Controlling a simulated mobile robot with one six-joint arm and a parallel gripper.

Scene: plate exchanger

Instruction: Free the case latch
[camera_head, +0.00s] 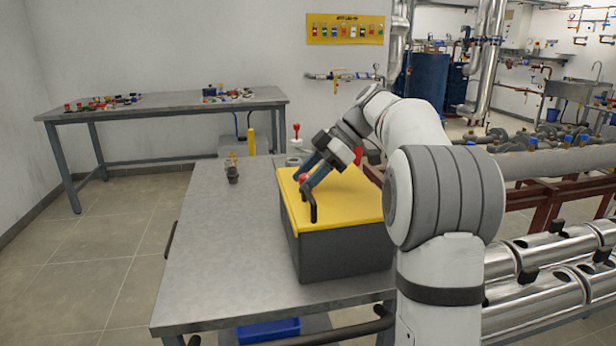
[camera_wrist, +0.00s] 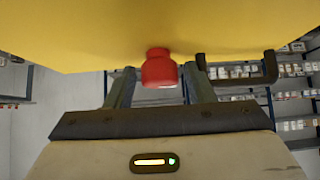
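The case (camera_head: 345,255) has a dark grey body and a yellow lid (camera_head: 350,208), and stands shut on the metal table. A red knob (camera_head: 304,178), which looks like the latch, sits on the lid. My gripper (camera_head: 302,180) is tilted down over the lid with its two blue fingers apart. In the wrist view the red knob (camera_wrist: 160,70) shows between the open fingers (camera_wrist: 160,82), with a gap at the left finger and little gap at the right. I cannot tell whether either finger touches it.
A black handle (camera_head: 310,205) stands up from the lid close to the fingers; it also shows right of them in the wrist view (camera_wrist: 240,70). Small fittings (camera_head: 232,170) stand at the table's far left. The table's left part (camera_head: 225,240) is clear.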

